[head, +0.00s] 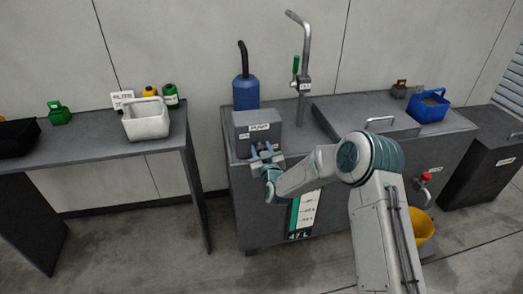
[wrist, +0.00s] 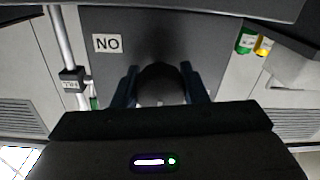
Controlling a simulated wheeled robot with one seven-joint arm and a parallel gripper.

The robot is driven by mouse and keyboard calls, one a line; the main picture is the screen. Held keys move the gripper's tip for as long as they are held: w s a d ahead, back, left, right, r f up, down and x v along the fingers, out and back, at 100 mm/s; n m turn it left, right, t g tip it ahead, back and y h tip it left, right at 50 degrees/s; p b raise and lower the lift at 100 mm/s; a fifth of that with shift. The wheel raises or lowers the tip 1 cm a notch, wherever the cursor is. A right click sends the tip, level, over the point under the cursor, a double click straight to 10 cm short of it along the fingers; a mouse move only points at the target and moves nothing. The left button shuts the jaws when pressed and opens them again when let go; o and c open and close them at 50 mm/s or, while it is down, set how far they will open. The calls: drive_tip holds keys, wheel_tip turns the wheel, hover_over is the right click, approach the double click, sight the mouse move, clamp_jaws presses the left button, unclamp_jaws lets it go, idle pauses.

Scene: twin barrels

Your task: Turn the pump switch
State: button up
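The grey pump box (head: 262,124) with a white "PUMP" label stands on the left end of the dark metal cabinet. My gripper (head: 267,153) is in front of the box's front face. In the wrist view, my gripper's two fingers (wrist: 160,82) are spread apart, one on each side of a dark round knob (wrist: 160,73), which looks like the pump switch. I cannot tell whether the fingers touch the knob. An "ON" label (wrist: 107,43) appears upside down beside it. The switch is hidden by my gripper in the head view.
A blue bottle (head: 245,92) stands behind the box. A metal pipe (head: 304,60) with a green handle rises to its right. A left table (head: 95,155) holds a white basket (head: 146,122). A yellow bucket (head: 421,228) is lower right.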

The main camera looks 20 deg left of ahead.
drive_tip(key=shift+f+b, duration=0.15)
drive_tip(key=shift+b, duration=0.35)
drive_tip(key=m+b, duration=0.2)
drive_tip(key=b, duration=0.1)
drive_tip(key=shift+f, duration=0.2)
drive_tip(key=m+b, duration=0.6)
drive_tip(key=b, duration=0.2)
drive_tip(key=shift+b, duration=0.4)
drive_tip(key=m+b, duration=0.6)
drive_tip(key=b, duration=0.1)
drive_tip(key=shift+r+m+t, duration=0.15)
drive_tip(key=shift+m+t, duration=0.15)
drive_tip(key=shift+m, duration=0.1)
drive_tip(key=shift+r+m+b, duration=0.2)
drive_tip(key=shift+m+b, duration=1.2)
drive_tip(key=shift+m, duration=0.2)
drive_tip(key=shift+a, duration=0.1)
drive_tip(key=o, duration=1)
